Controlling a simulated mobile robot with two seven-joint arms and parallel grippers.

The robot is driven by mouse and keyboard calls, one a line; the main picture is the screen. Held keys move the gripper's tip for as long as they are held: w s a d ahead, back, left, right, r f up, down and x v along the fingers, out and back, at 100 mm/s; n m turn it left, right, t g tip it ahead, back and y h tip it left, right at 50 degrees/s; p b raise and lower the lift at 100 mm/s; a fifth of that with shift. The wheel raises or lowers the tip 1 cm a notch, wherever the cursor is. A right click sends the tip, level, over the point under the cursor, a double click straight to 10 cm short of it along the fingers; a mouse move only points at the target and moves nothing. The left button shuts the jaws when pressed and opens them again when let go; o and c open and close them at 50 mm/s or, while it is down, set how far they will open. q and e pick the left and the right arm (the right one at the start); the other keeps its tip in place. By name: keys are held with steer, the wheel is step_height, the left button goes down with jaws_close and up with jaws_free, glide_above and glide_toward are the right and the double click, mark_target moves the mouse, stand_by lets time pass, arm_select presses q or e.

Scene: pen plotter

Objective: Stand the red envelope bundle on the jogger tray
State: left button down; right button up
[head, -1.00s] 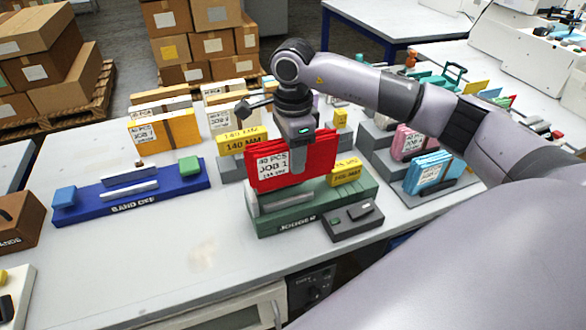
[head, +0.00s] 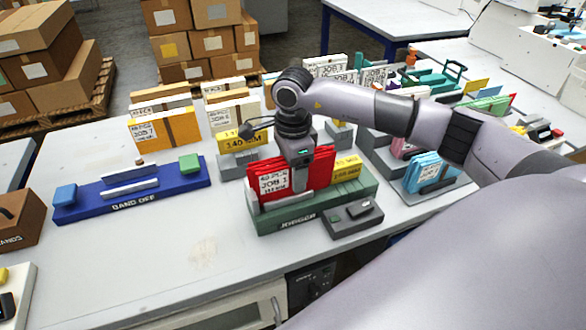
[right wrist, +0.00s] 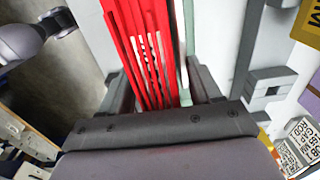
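The red envelope bundle (head: 283,177) stands upright in the green jogger tray (head: 306,213), with its white job label facing me. Its lower edge is hidden behind the tray's front wall, so I cannot tell if it touches the tray floor. My right gripper (head: 298,167) comes down on it from above. In the right wrist view the red envelopes (right wrist: 148,50) lie between the two dark fingers (right wrist: 155,98), which look closed on them. My left gripper is not in view.
A grey control box (head: 352,218) sits at the tray's front right. A yellow sign block (head: 346,170) stands on the tray's right. The blue band-off station (head: 131,192) is to the left. Blue envelopes (head: 428,171) stand in a grey holder at right. The table front is clear.

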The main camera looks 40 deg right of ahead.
steer(key=shift+r, duration=0.1)
steer(key=shift+r, duration=0.25)
step_height(320, 180, up, 12)
steer(key=shift+f+b, duration=0.2)
steer(key=shift+b, duration=0.45)
